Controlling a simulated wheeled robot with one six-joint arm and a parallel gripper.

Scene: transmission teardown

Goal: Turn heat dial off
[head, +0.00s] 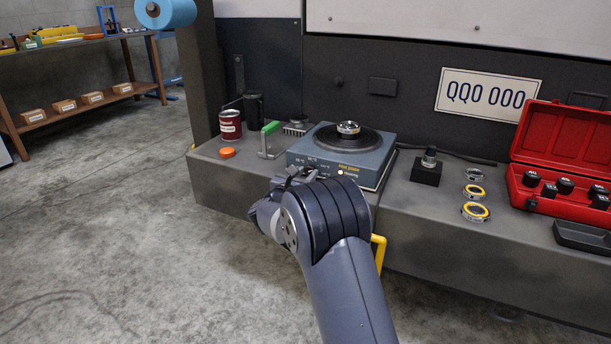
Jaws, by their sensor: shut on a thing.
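The hot plate (378,166) is a blue-grey box with a round black heating plate on the bench. A metal ring or bearing (348,128) rests on the heating plate. Its front panel carries small lettering and a small lit indicator (340,172). My gripper (293,174) is at the left part of this front panel, mostly hidden behind my own wrist. It is shut at the place where the heat dial would be; the dial itself is hidden by my gripper and wrist.
A green-handled tool (271,128), a red can (230,125) and an orange cap (227,152) lie left of the hot plate. To the right are a black block with a knob (427,168), several rings (475,211) and an open red case (561,150).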

